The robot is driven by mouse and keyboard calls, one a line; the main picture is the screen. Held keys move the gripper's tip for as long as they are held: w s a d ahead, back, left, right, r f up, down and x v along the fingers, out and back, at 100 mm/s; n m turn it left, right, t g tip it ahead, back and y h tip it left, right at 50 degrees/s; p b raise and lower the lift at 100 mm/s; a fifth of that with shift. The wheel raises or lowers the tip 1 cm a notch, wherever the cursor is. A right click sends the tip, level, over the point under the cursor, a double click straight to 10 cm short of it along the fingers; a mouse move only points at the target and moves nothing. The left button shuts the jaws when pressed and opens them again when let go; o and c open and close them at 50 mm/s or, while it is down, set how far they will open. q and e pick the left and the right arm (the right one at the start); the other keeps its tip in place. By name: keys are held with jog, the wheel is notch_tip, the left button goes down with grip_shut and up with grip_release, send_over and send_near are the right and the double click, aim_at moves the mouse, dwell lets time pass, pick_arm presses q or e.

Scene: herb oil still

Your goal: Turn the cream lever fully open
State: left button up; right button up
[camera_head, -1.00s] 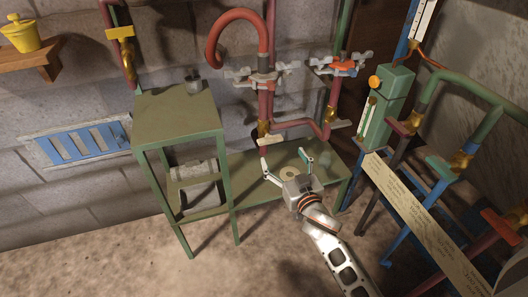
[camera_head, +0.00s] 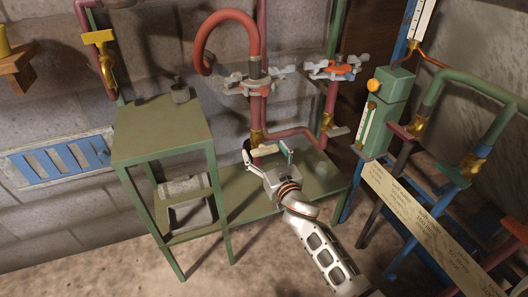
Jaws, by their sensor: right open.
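A cream lever (camera_head: 265,151) sticks out from a brass valve (camera_head: 257,137) low on the left red pipe, above the low green table. A second pale lever (camera_head: 339,132) sits on another brass valve (camera_head: 327,121) to the right. I cannot tell from colour alone which one is the task's lever. My right gripper (camera_head: 266,154) is open, its two fingers spread to either side of the left lever in the picture. I cannot tell whether it touches the lever. The fingers appear empty. My left gripper is not in view.
A taller green stand (camera_head: 165,122) is to the left, with a small dark cup (camera_head: 180,92) on top. Clamps (camera_head: 254,84) hold the pipes above. A green box (camera_head: 385,110) and a pale inscribed board (camera_head: 410,205) are to the right. The low green table (camera_head: 240,200) lies below.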

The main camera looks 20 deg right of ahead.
jog(key=shift+w, duration=0.1)
jog(key=c, duration=1.1)
jog(key=shift+n, duration=0.4)
jog(key=n, duration=0.8)
jog(key=shift+n, duration=0.3)
jog(key=n, duration=0.8)
jog(key=shift+n, duration=0.6)
